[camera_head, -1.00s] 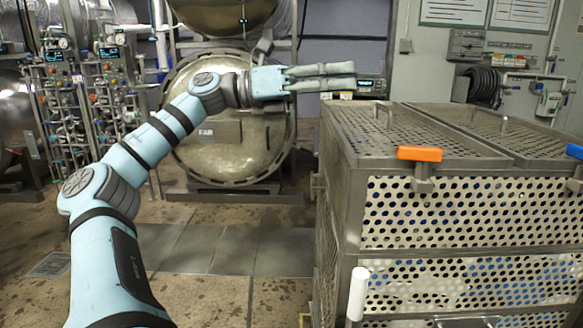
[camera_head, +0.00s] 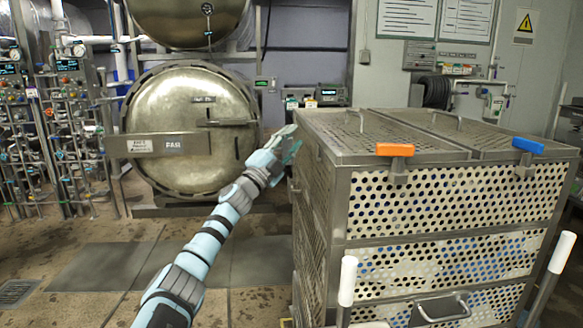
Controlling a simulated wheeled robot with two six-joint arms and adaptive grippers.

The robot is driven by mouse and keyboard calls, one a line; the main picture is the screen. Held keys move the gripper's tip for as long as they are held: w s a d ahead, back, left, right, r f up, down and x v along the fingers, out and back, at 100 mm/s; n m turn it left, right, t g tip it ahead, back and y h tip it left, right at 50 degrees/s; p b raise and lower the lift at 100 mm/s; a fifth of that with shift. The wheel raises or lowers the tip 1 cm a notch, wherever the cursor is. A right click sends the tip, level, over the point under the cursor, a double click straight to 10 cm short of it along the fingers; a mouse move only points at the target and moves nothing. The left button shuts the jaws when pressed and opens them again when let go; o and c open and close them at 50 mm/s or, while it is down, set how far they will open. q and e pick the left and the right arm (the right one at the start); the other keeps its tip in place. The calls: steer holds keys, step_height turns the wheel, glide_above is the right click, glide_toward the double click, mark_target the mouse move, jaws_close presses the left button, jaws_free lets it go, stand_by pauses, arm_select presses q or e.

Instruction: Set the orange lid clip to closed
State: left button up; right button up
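The orange lid clip (camera_head: 395,150) sits at the front top edge of the perforated metal crate (camera_head: 344,210), left of the blue clip. Its orange handle lies level across the lid's edge, above a grey metal bracket. My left gripper (camera_head: 291,142) is beside the crate's upper left corner, to the left of the orange clip and apart from it. Its fingers are small and seen at an angle, so I cannot tell whether they are open or shut. My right gripper is not in view.
A blue clip (camera_head: 528,145) sits further right on the same edge. Lid handles (camera_head: 445,117) rise from the crate top. White-tipped bars (camera_head: 348,280) stand at the crate's front. A round autoclave door (camera_head: 190,165) is behind. Floor left of the crate is clear.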

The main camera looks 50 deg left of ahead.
arm_select(q)
step_height(320, 180, down, 8)
steer(key=w+a+n+g+y, duration=0.1)
steer(key=w+n, duration=0.1)
steer(key=shift+r+n+g+y, duration=0.15)
steer(key=shift+n+g+y, duration=0.15)
steer(key=shift+g+y, duration=0.1)
